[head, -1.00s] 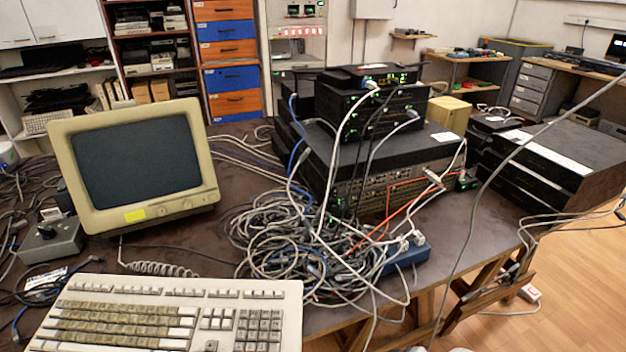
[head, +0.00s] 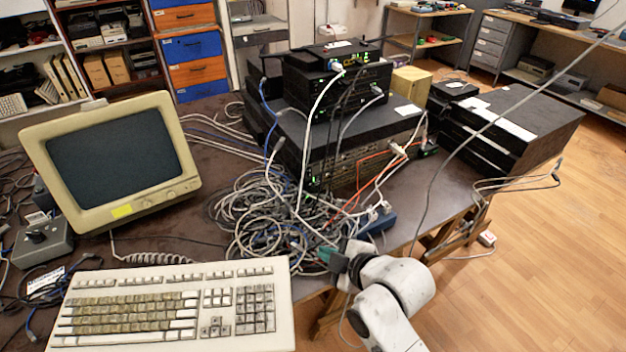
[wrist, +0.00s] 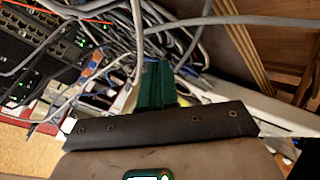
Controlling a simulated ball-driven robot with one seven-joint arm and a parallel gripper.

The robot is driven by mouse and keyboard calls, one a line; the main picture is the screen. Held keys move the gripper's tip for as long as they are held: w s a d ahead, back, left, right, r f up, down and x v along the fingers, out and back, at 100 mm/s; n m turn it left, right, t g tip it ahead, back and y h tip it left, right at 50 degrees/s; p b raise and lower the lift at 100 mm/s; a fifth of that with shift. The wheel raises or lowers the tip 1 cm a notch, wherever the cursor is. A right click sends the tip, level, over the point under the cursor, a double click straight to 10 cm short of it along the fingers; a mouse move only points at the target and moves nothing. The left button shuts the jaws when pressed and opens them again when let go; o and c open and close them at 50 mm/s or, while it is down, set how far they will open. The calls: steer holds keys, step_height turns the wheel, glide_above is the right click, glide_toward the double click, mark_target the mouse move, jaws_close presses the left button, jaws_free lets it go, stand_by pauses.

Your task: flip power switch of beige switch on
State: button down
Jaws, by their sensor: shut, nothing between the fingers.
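A small beige box (head: 411,88), the only beige box near the network gear, stands on the table behind the black device stack. Its front is partly hidden by the stack, and I cannot make out a power switch on it. My gripper (head: 326,254) is low at the table's front edge, right of the keyboard and beside the cable tangle, well apart from the beige box. In the wrist view its green fingers (wrist: 157,84) are together with nothing held, pointing toward the cables.
Stacked black devices (head: 345,130) with lit ports and a cable tangle (head: 265,215) fill the table's middle. A beige monitor (head: 110,160) and keyboard (head: 170,305) are at left. More black boxes (head: 510,125) stand at right.

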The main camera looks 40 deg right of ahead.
mark_target(310, 176)
steer(key=w+d+r+n+t+h, duration=0.2)
steer(key=d+r+n+t+h, duration=0.1)
steer(key=d+r+n+t, duration=0.1)
steer(key=d+r+n, duration=0.1)
steer(key=d+n, duration=0.1)
steer(key=d, duration=0.1)
steer(key=shift+d+r+t, duration=0.3)
steer(key=shift+d, duration=0.05)
steer(key=p+x, duration=0.2)
steer(key=x, duration=1.2)
steer(key=shift+d, duration=0.1)
steer(key=shift+f, duration=0.1)
